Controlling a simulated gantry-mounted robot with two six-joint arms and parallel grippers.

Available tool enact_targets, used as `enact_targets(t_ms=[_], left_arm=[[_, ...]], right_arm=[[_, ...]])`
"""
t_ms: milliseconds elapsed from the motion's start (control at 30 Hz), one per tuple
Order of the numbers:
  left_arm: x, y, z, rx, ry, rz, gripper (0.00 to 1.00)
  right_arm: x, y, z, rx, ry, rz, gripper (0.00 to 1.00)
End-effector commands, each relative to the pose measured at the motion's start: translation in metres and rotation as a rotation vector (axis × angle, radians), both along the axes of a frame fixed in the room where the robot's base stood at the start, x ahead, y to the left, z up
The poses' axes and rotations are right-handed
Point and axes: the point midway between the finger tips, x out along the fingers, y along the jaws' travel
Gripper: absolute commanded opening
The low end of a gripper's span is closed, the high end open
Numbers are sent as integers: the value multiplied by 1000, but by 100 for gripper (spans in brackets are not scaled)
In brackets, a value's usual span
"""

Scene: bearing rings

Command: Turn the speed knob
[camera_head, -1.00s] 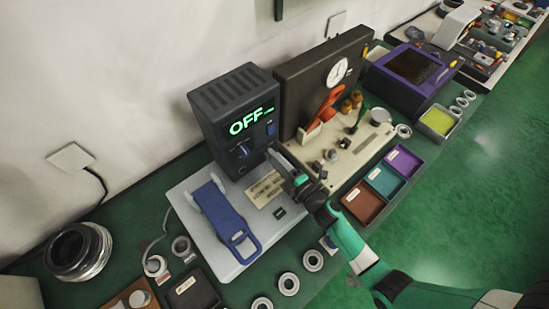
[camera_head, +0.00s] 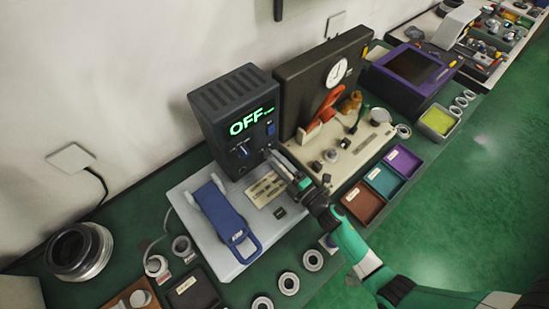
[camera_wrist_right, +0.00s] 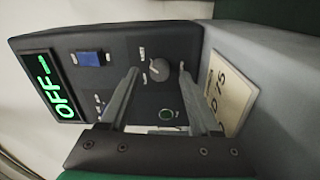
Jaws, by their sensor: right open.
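The speed knob, a small grey round knob (camera_wrist_right: 160,69) with a pointer, sits on the dark front of the control box (camera_head: 232,100). My right gripper (camera_head: 270,154) reaches the lower right of that front in the head view and hides the knob there. In the right wrist view its two fingers are open and empty, with the knob showing between their tips. I cannot tell whether the tips touch the knob or the panel. The green display (camera_head: 251,121) reads OFF, and it also shows in the right wrist view (camera_wrist_right: 52,86). My left gripper is not in view.
A blue handled part (camera_head: 222,218) lies on the pale base below. A dark board with a dial (camera_head: 337,72) stands at the right. Coloured trays (camera_head: 362,201) lie below it.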

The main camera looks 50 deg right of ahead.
Motion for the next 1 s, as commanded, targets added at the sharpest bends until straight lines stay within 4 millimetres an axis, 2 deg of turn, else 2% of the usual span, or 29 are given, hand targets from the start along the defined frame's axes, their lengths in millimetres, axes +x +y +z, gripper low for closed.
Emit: enact_targets(t_ms=[200,400,567,1000], left_arm=[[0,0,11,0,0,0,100],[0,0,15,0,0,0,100],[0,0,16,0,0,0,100],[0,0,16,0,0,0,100]], right_arm=[[-52,5,-1,1,3,-3,64],[-90,8,-3,0,2,-2,64],[-101,10,-3,-1,-1,0,64],[-101,10,-3,0,-1,1,64]])
